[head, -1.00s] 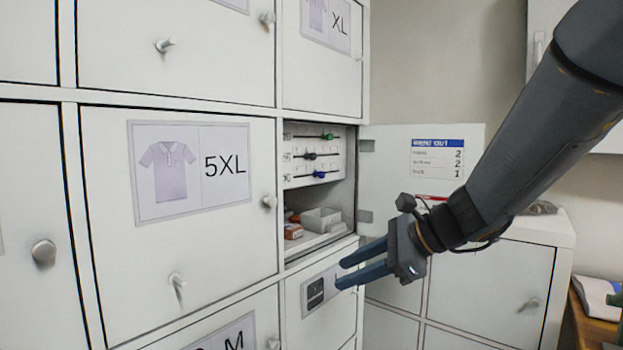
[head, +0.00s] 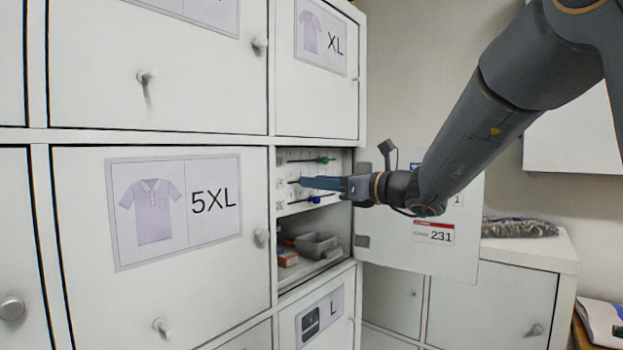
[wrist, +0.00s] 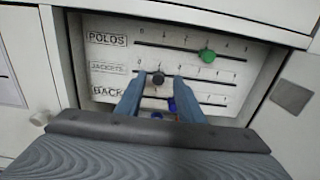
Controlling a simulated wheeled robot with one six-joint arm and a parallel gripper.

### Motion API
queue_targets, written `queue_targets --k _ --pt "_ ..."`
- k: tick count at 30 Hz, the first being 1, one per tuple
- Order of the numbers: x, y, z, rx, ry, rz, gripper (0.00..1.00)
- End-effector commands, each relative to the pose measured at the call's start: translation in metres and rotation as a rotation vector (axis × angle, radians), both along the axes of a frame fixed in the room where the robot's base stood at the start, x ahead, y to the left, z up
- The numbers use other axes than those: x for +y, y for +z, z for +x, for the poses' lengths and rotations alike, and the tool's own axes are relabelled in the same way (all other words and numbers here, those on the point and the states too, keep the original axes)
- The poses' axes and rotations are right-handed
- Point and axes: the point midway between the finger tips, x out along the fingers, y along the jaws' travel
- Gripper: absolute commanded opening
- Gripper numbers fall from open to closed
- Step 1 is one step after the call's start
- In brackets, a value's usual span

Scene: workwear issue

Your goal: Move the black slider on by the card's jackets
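The black slider (wrist: 158,78) is on the middle track, labelled JACKETS, near its low left end in the wrist view. My gripper (wrist: 158,79) is open, with one fingertip on either side of the black knob; contact cannot be told. In the head view my gripper (head: 306,183) reaches into the open locker and hides the black knob. The green slider (wrist: 208,56) is on the POLOS track above. A blue slider (wrist: 172,104) shows below, between the fingers. The WENT OUT card (head: 416,159) on the open door is mostly hidden by my arm.
The slider panel (wrist: 265,45) is at the top of the open locker. A grey bin (head: 316,244) and a small orange box (head: 287,257) lie below it. The open locker door (head: 462,235) stands to the right, behind my arm. The closed 5XL door (head: 90,270) is left.

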Motion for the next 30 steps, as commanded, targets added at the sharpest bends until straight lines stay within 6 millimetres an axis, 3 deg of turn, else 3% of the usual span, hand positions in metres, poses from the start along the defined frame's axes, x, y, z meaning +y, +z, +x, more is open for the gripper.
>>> queue_targets --k 4,13,19,26,30 --pt "0.011 0.000 0.006 0.000 0.003 -0.001 0.34" --pt "0.013 -0.001 0.007 0.000 0.003 -0.001 0.34" --pt "0.013 -0.001 0.007 0.000 0.003 -0.001 0.01" --pt "0.012 -0.001 0.008 0.000 0.002 -0.001 0.00" --pt "-0.002 -0.003 0.026 -0.001 0.000 -0.002 0.00"
